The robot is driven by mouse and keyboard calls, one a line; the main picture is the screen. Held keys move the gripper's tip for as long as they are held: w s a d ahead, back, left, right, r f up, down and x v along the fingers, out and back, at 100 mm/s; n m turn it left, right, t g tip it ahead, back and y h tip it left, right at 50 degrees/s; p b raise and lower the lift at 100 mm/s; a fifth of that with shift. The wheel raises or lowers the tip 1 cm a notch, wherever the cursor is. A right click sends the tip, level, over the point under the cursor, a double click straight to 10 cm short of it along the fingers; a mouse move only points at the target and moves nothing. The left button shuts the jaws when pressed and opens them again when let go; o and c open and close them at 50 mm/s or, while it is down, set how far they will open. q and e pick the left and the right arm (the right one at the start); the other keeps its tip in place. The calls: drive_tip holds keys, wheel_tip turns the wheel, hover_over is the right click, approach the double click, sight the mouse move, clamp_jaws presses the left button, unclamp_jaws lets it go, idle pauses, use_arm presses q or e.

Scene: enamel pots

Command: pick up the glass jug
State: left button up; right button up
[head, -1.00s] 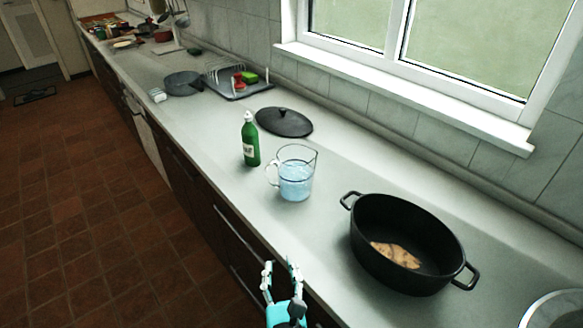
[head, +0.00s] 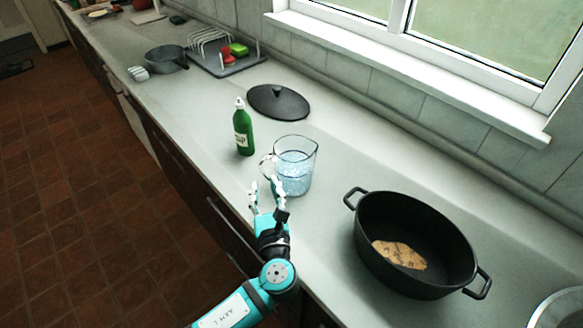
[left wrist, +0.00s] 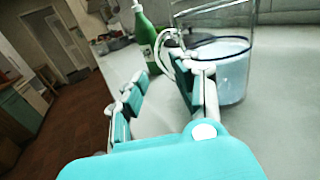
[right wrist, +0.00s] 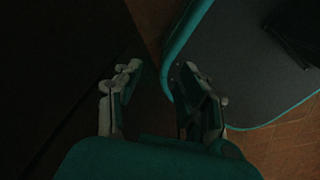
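The glass jug (head: 297,163) stands upright on the counter, partly filled with bluish clear liquid, its handle on the left side. It also shows in the left wrist view (left wrist: 236,65), at the upper right. My left gripper (head: 266,184) is open, just in front of the jug at its handle side. In the left wrist view (left wrist: 160,90) the right finger overlaps the handle and jug wall; I cannot tell whether it touches. Nothing is clearly between the fingers. My right gripper (right wrist: 165,85) is open and empty in its dark wrist view, and is not seen in the head view.
A green bottle (head: 243,130) stands close behind and left of the jug. A black pot (head: 415,285) with brown food stands to the right. A black lid (head: 278,101) lies behind. A dish rack (head: 214,62) and grey pan (head: 166,58) are farther back.

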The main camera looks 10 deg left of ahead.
sight(263, 170)
use_arm(q)
drive_tip(key=shift+w+a, duration=0.2)
drive_tip(key=shift+w, duration=0.4)
drive_tip(key=shift+w+a, duration=0.1)
drive_tip(key=shift+w, duration=0.25)
drive_tip(key=x, duration=0.1)
drive_tip(key=p+x, duration=0.1)
drive_tip(key=x, duration=0.1)
drive_tip(key=shift+w+f, duration=0.3)
drive_tip(key=shift+f, duration=0.1)
drive_tip(key=shift+w+a, duration=0.2)
drive_tip(key=shift+w, duration=0.2)
use_arm(e)
drive_tip(key=shift+w+a+r, duration=0.5)
drive_tip(key=shift+a+r, duration=0.15)
use_arm(q)
drive_tip(key=shift+s, duration=0.1)
use_arm(e)
drive_tip(key=shift+d, duration=0.1)
use_arm(q)
drive_tip(key=c, duration=0.5)
clamp_jaws()
drive_tip(key=shift+f, duration=0.1)
use_arm(e)
drive_tip(key=shift+w+d, duration=0.25)
drive_tip(key=shift+d, duration=0.05)
